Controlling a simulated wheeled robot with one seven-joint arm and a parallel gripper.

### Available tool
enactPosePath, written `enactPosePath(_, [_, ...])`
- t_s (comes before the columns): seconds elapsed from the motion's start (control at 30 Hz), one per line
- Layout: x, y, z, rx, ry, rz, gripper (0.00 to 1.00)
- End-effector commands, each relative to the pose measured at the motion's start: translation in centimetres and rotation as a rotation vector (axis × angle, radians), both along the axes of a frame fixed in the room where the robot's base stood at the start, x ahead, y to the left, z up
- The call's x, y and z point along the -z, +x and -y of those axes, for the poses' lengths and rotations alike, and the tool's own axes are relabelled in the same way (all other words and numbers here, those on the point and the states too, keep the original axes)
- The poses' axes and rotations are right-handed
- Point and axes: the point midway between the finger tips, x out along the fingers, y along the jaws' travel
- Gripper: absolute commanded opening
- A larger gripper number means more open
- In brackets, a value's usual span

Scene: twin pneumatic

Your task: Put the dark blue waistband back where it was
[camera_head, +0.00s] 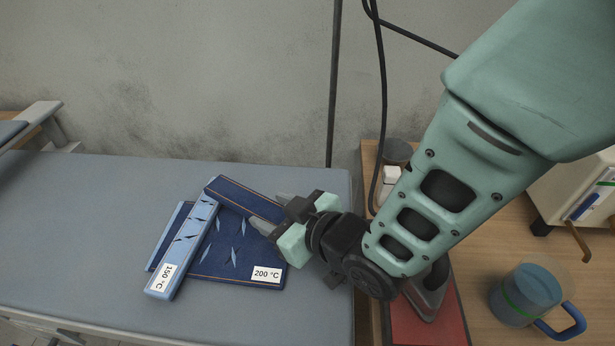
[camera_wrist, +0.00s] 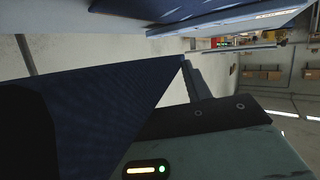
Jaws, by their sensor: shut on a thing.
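The dark blue waistband (camera_head: 240,196) is a flat strip with orange stitching along its edge. My gripper (camera_head: 274,210) is shut on its right end, one finger on each side. The strip slants down to the right over the back of a dark blue denim panel (camera_head: 238,262) with light slits and a "200 °C" tag. Its left end is by the top of a light blue strip; I cannot tell whether it touches the pieces below. In the wrist view the waistband (camera_wrist: 95,105) fills much of the lower left, close to the camera.
The light blue strip (camera_head: 186,244), tagged "150 °C", lies across the panel's left part on the grey-blue board (camera_head: 80,220). The board's left side is clear. At right are an iron (camera_head: 428,290) on a red mat (camera_head: 440,328) and a blue-handled jug (camera_head: 530,292).

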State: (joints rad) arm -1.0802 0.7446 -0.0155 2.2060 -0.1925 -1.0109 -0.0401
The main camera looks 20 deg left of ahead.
Motion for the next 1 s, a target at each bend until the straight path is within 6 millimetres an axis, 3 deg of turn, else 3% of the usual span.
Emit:
enactPosePath(0.27, [3.6, 0.0, 0.0, 0.000, -0.003, -0.002, 0.12])
enactPosePath(0.9, [4.9, 0.0, 0.1, 0.001, -0.001, -0.001, 0.12])
enactPosePath(0.93, [4.8, 0.0, 0.1, 0.001, -0.002, -0.001, 0.54])
enactPosePath(1.0, [4.8, 0.0, 0.1, 0.001, -0.002, -0.001, 0.73])
